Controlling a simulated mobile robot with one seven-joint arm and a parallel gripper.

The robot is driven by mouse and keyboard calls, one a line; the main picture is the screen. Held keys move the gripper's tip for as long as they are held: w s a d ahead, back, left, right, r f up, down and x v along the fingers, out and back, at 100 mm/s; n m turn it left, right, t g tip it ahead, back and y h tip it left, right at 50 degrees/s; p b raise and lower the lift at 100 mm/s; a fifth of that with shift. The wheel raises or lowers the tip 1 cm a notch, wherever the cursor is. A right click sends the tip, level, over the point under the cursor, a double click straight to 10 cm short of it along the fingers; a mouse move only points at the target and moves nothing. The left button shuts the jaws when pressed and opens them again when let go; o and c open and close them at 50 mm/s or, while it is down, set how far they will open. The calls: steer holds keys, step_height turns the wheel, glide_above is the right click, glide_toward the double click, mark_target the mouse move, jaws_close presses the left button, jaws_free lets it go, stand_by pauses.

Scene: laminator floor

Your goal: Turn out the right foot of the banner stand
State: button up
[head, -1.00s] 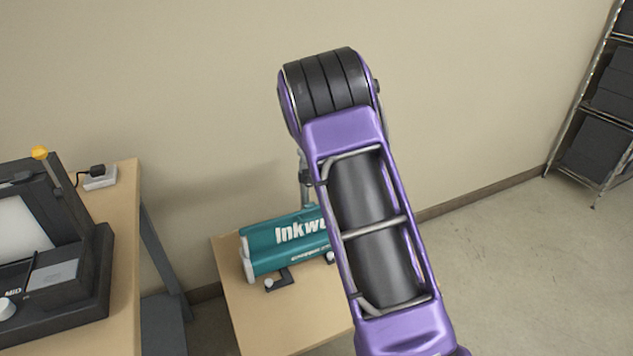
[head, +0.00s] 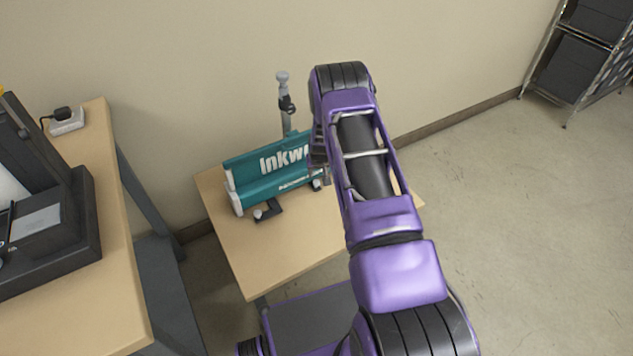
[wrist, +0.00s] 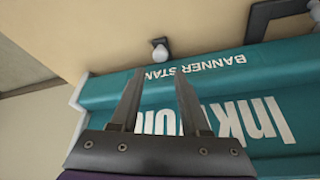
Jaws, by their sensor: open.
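The teal banner stand (head: 245,188) lies on a small wooden table. Its left foot (head: 275,208) is dark with a white knob and sticks out in front. The right foot (head: 317,184) shows only as a small knob and dark bit close to the stand, partly hidden by my arm. The wrist view is upside down to the lettering; there the right foot's pale knob (wrist: 160,54) is just beyond my fingertips, close to the stand's front edge, and the left foot (wrist: 272,16) is at upper right. My gripper (wrist: 160,78) is open and empty over the stand.
The small table (head: 290,255) has bare top in front of the stand. A grey post (head: 284,110) rises behind it. At left a desk (head: 125,290) carries a dark machine (head: 60,235) and a socket block (head: 67,121). A shelf rack (head: 580,60) stands far right.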

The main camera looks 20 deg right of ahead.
mark_target(316, 181)
steer(key=b+x, duration=0.1)
steer(key=x, duration=0.7)
steer(key=shift+r, duration=0.1)
jaws_close()
stand_by(1.2)
